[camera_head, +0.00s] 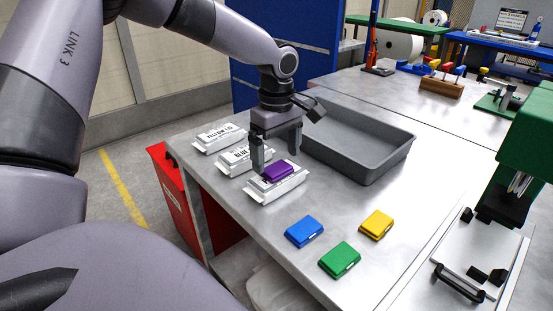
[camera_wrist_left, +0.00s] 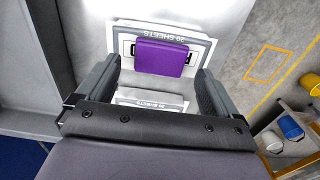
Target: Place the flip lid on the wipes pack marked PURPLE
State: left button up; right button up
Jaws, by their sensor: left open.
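A purple flip lid (camera_head: 277,171) lies on the nearest white wipes pack (camera_head: 262,192) and covers part of its label. In the left wrist view the lid (camera_wrist_left: 161,58) sits across the label of that pack (camera_wrist_left: 197,45), a few letters showing at its sides. My left gripper (camera_head: 278,164) is open above this pack, its fingers apart on either side of the lid and not gripping it. Two more white packs, one reading BLUE (camera_head: 240,160) and one reading YELLOW (camera_head: 214,136), lie behind it in a row. My right gripper is not in view.
Blue (camera_head: 304,231), green (camera_head: 340,259) and yellow (camera_head: 376,224) lids lie on the metal table in front. A grey tray (camera_head: 385,173) stands right of the gripper. A green press-like machine (camera_head: 515,165) is at the right edge. A red cabinet (camera_head: 178,200) stands by the table's left side.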

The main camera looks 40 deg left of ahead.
aim_at(276, 167)
pick_arm(q)
notch_tip(276, 167, up, 10)
jog(key=shift+p, duration=0.4)
jog(key=shift+f, duration=0.15)
